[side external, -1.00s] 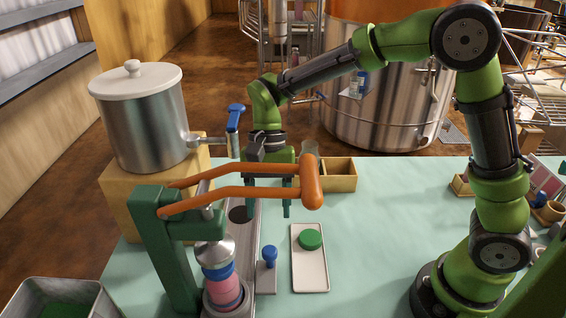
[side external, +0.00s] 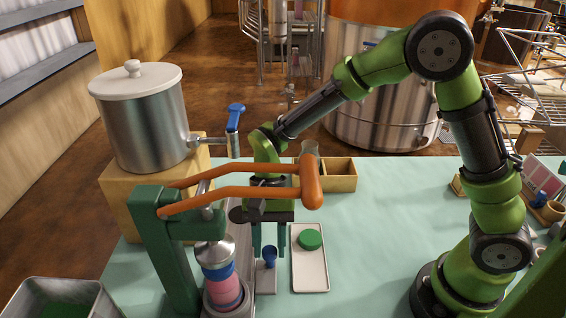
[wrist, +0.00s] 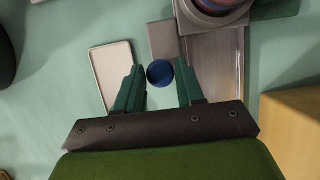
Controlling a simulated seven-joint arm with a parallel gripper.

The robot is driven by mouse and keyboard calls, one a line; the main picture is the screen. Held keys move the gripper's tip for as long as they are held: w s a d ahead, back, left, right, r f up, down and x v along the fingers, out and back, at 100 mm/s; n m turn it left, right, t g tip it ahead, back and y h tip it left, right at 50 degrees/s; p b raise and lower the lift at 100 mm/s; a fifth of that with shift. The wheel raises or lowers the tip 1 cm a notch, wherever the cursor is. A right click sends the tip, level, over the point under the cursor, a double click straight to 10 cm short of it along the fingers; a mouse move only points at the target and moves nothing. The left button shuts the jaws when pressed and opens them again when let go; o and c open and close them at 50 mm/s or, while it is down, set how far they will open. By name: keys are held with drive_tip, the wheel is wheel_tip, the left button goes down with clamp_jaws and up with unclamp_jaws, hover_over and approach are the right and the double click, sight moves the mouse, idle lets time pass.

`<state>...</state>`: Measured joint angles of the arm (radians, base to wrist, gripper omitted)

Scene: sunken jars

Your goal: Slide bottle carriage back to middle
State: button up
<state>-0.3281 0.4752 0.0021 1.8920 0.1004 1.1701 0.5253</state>
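The bottle carriage has a grey cup (side external: 229,304) and a flat grey side plate (side external: 266,281) with an upright blue knob (side external: 269,257). A bottle of pink liquid (side external: 225,292) stands upright in the cup, under the press with orange handles (side external: 312,184). The carriage sits at the near end of a metal track (wrist: 215,75). My gripper (side external: 269,247) is open, pointing down, with one finger on each side of the knob. In the wrist view the blue knob (wrist: 160,73) shows between the spread fingers, with a gap to the right finger; contact on the left is unclear.
A pale tray (side external: 310,282) with a green disc (side external: 311,239) lies just right of the knob. A wooden box (side external: 339,176) stands behind. A steel pot (side external: 145,125) with a blue-handled tap (side external: 235,116) stands on a wooden block at left. The table's right-middle is clear.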

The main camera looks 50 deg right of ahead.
clamp_jaws()
drive_tip(key=w+d, duration=0.9)
drive_tip(key=shift+w+d, duration=0.15)
drive_tip(key=shift+o, duration=2.3)
unclamp_jaws()
drive_tip(key=shift+r, duration=0.15)
drive_tip(key=v, duration=1.6)
drive_tip(key=shift+r, duration=0.3)
drive_tip(key=shift+w+d, duration=0.1)
